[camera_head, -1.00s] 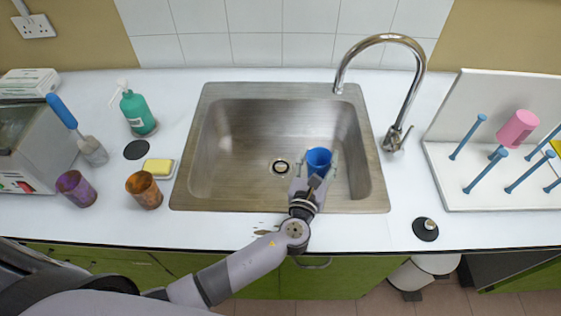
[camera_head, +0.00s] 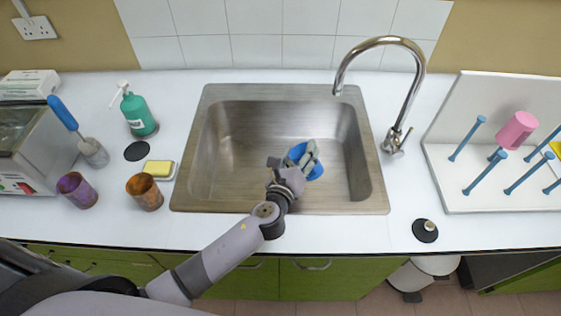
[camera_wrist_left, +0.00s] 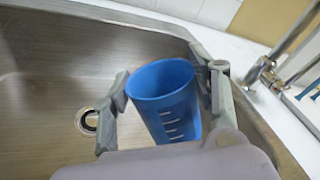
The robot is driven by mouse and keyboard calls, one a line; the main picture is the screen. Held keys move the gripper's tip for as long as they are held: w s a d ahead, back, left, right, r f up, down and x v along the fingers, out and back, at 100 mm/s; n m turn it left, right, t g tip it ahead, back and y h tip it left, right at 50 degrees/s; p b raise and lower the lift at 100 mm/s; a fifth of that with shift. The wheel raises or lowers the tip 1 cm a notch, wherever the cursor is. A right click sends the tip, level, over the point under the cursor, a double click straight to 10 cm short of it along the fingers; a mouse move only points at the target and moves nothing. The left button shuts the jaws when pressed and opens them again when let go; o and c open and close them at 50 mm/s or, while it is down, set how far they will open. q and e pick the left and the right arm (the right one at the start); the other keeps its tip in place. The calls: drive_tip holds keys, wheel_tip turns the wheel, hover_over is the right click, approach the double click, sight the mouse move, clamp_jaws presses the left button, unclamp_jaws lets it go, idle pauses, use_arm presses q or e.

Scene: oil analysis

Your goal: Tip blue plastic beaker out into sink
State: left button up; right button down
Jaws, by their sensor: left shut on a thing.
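The blue plastic beaker (camera_head: 316,171) is over the right part of the steel sink (camera_head: 230,203), partly covered by my left gripper (camera_head: 293,160) in the head view. My left gripper is shut on it, with one finger on each side. In the left wrist view the beaker (camera_wrist_left: 165,98) sits between the fingers, its open rim facing up in the picture. Its inside shows blue, and I cannot tell whether it holds liquid. The drain (camera_wrist_left: 88,121) shows left of the beaker there. My right gripper is not in view.
A chrome faucet (camera_head: 413,95) arches over the sink's right side. Left of the sink stand a yellow sponge (camera_head: 158,169), an orange-brown cup (camera_head: 145,192), a purple cup (camera_head: 77,190) and a green bottle (camera_head: 139,115). A peg rack (camera_head: 470,195) holds a pink beaker (camera_head: 517,129) at right.

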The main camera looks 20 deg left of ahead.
use_arm(q)
drive_tip(key=shift+a+n, duration=0.25)
drive_tip(key=shift+n, duration=0.05)
drive_tip(key=shift+a+f+b, duration=0.15)
drive_tip(key=shift+f+b, duration=0.1)
drive_tip(key=shift+b, duration=0.05)
drive_tip(key=shift+w+a+f+n+h, duration=0.15)
drive_tip(key=shift+f+n+h, duration=0.15)
drive_tip(key=shift+n, duration=0.3)
drive_tip(key=shift+r, duration=0.1)
drive_tip(key=shift+a, duration=0.1)
drive_tip(key=shift+a+r+n+g, duration=0.1)
drive_tip(key=shift+r+n+g, duration=0.15)
drive_tip(key=shift+n, duration=0.55)
drive_tip(key=shift+a+f+n+g+h+b, duration=0.2)
drive_tip(key=shift+f+n+g+h+b, duration=0.15)
drive_tip(key=shift+f+n, duration=0.3)
drive_tip(key=shift+a+n, duration=0.1)
drive_tip(key=shift+n, duration=0.15)
drive_tip(key=shift+w+a+r+n, duration=0.1)
drive_tip(key=shift+a+n, duration=0.05)
drive_tip(key=shift+n, duration=0.25)
